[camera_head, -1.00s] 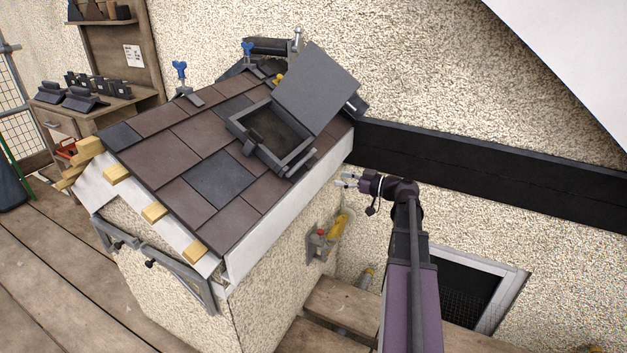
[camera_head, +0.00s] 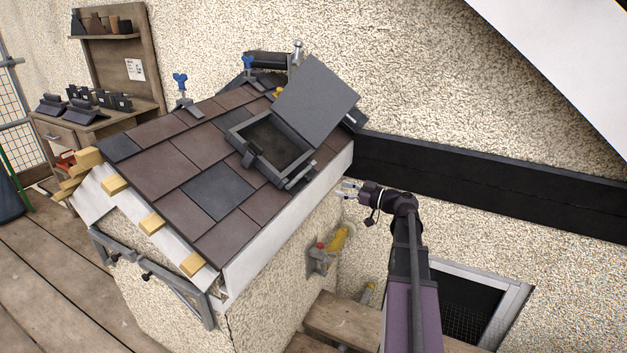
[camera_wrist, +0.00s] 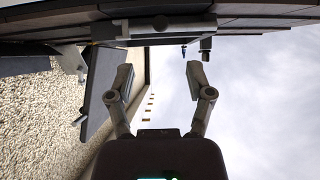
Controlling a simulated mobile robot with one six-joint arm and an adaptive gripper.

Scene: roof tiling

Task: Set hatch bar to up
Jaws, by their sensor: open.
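The roof hatch (camera_head: 239,133) is a grey frame set in the tiled roof, with its dark lid (camera_head: 315,97) standing open and tilted back. A grey bar (camera_head: 300,174) runs along the frame's lower right side; I cannot tell for sure that it is the hatch bar or how it is set. My gripper (camera_head: 346,190) is open and empty, off the roof's right edge and below the hatch. In the wrist view my gripper (camera_wrist: 160,78) has its fingers spread, with a grey rail (camera_wrist: 165,28) above them and a dark slab (camera_wrist: 97,98) at left.
A white fascia (camera_head: 285,225) edges the roof beside my gripper. A black beam (camera_head: 480,180) runs along the wall behind my arm. A yellow-handled tool (camera_head: 337,240) hangs on the side wall below.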

